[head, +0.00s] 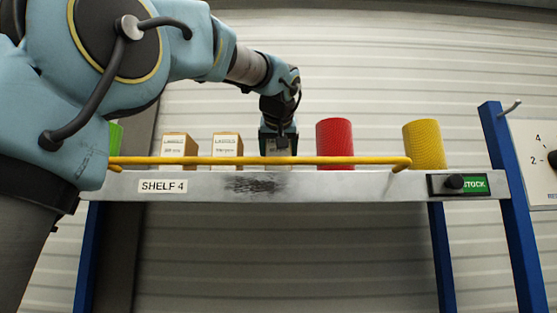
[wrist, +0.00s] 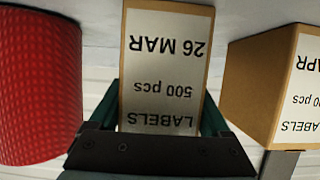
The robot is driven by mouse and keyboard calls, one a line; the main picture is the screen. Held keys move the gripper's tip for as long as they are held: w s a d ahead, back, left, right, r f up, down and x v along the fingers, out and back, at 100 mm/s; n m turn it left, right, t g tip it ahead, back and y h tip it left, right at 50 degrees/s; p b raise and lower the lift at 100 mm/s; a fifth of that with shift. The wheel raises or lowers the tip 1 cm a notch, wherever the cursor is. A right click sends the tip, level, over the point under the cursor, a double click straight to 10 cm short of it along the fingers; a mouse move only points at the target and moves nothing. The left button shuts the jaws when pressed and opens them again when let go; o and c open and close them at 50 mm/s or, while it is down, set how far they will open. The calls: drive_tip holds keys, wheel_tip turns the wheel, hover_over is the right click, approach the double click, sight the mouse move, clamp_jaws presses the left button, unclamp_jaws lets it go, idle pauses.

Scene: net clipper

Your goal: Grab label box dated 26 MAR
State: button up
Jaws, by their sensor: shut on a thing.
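The label box reading "LABELS 500 pcs 26 MAR" (wrist: 165,65) fills the middle of the wrist view, with its print upside down there. It is a cardboard box with a white label. My gripper (wrist: 160,112) is shut on this box, one green finger along each side. In the head view, my gripper (head: 278,140) reaches down at the shelf, behind the yellow rail, and mostly hides the box. I cannot tell whether the box still touches the shelf.
Two other label boxes (head: 227,145) (head: 179,146) stand left of my gripper; one ending in APR (wrist: 270,80) shows close by in the wrist view. A red cylinder (head: 336,137) and yellow cylinder (head: 424,145) stand right. A yellow rail (head: 220,160) runs along the shelf front (head: 330,184).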

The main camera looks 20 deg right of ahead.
drive_tip(key=c, duration=0.6)
drive_tip(key=shift+r, duration=0.15)
wheel_tip(320, 180, up, 9)
drive_tip(key=shift+f+p, duration=0.15)
drive_tip(key=shift+p, duration=0.15)
drive_tip(key=shift+r, duration=0.55)
